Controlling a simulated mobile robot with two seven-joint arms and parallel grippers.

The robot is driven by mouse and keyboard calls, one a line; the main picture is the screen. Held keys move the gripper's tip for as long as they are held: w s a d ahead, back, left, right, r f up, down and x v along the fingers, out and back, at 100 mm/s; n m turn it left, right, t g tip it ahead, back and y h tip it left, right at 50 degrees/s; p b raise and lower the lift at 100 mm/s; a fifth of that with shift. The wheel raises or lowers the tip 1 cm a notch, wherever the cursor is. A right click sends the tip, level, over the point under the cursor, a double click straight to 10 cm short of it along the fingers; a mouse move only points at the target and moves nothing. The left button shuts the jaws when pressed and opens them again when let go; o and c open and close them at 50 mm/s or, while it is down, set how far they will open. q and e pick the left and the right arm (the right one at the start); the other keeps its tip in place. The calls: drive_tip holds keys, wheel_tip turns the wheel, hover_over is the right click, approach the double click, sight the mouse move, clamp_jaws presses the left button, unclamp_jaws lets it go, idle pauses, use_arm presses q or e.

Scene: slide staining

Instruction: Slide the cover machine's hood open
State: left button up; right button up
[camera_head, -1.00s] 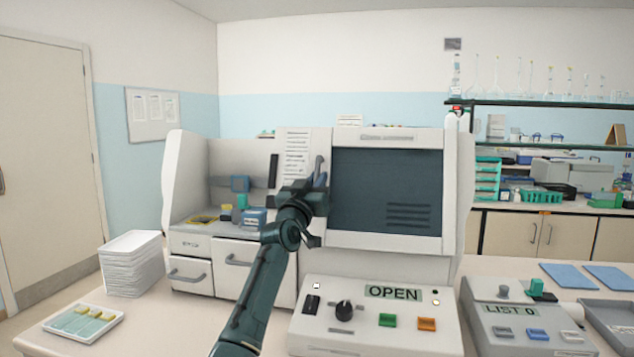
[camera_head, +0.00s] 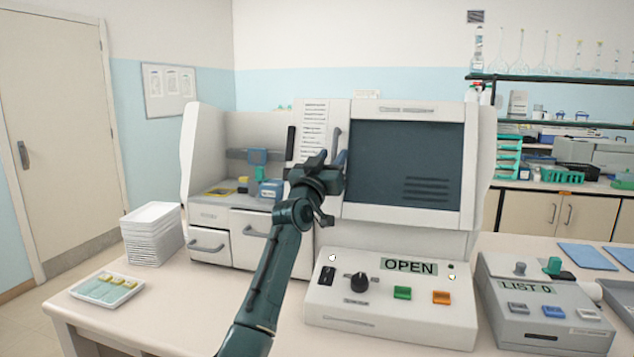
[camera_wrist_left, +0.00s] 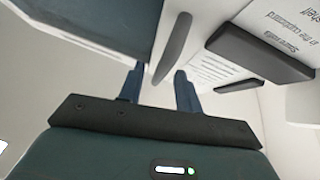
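The cover machine (camera_head: 228,205) is a white cabinet on the bench. Its hood (camera_head: 468,205) is a white panel with a large dark window (camera_head: 405,165), on the machine's right side. A slim grey upright handle (camera_head: 337,142) sits at the hood's left edge; it also shows in the left wrist view (camera_wrist_left: 174,45). My left gripper (camera_head: 332,160) is at the lower end of this handle. In the left wrist view its two blue fingers (camera_wrist_left: 158,88) are apart, with the handle's end between or just beyond them; contact is unclear. My right gripper is not in view.
A black handle (camera_head: 290,142) stands left, beside a printed label panel (camera_head: 313,130). The left bay is uncovered, with small coloured items. In front are an "OPEN" control box (camera_head: 390,325) and a "LIST 0" box (camera_head: 550,315). Stacked white trays (camera_head: 152,240) stand left.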

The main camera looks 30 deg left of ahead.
use_arm(q)
drive_tip(key=b+v, duration=0.2)
drive_tip(key=v, duration=0.9)
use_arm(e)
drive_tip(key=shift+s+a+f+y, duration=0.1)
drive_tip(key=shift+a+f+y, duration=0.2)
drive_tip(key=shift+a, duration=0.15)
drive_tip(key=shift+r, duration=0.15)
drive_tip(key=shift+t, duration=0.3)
